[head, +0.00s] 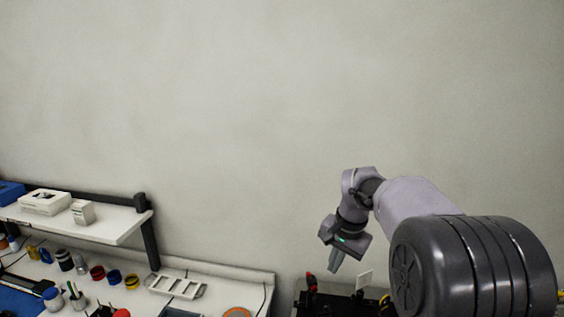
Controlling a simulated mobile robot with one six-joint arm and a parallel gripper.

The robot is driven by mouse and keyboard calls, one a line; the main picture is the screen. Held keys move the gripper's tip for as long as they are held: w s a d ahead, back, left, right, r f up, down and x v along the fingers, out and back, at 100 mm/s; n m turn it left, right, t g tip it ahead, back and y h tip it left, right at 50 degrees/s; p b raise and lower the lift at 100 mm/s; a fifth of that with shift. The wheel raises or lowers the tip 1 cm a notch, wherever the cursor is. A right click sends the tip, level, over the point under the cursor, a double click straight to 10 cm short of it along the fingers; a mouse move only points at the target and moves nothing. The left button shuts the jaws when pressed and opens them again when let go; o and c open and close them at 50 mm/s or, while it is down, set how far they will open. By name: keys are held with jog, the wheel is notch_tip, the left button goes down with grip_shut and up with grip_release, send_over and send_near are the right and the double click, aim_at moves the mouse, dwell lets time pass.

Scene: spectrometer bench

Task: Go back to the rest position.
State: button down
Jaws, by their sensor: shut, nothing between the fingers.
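My gripper (335,262) shows right of centre in the head view, at the end of my bent arm, pointing down. Its fingers are shut with nothing between them. It hangs above a dark surface (330,300) to the right of the bench. The gripper appears apart from the things below it, though the exact gap cannot be told. My own arm hides part of the area at the lower right.
The white bench (215,283) at lower left carries a white rack (177,286), several coloured jars and a blue mat (18,302). A raised shelf (110,222) holds boxes. The wall above is bare.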

jog(key=s+a+f+n+t+b, duration=0.1)
jog(key=s+f+b, duration=0.2)
jog(key=s+b, duration=0.5)
jog(key=s+a+f+n+t+b, duration=0.1)
jog(key=s+f+b, duration=0.1)
jog(key=s+b, duration=0.55)
jog(key=s+a+f+t+b, duration=0.1)
jog(key=s+f+b, duration=0.7)
jog(key=s+f, duration=0.6)
jog(key=s, duration=0.3)
jog(key=shift+s+a+f+n+y+b, duration=0.15)
jog(key=shift+s+n+y+b, duration=0.15)
jog(key=shift+n+y, duration=0.1)
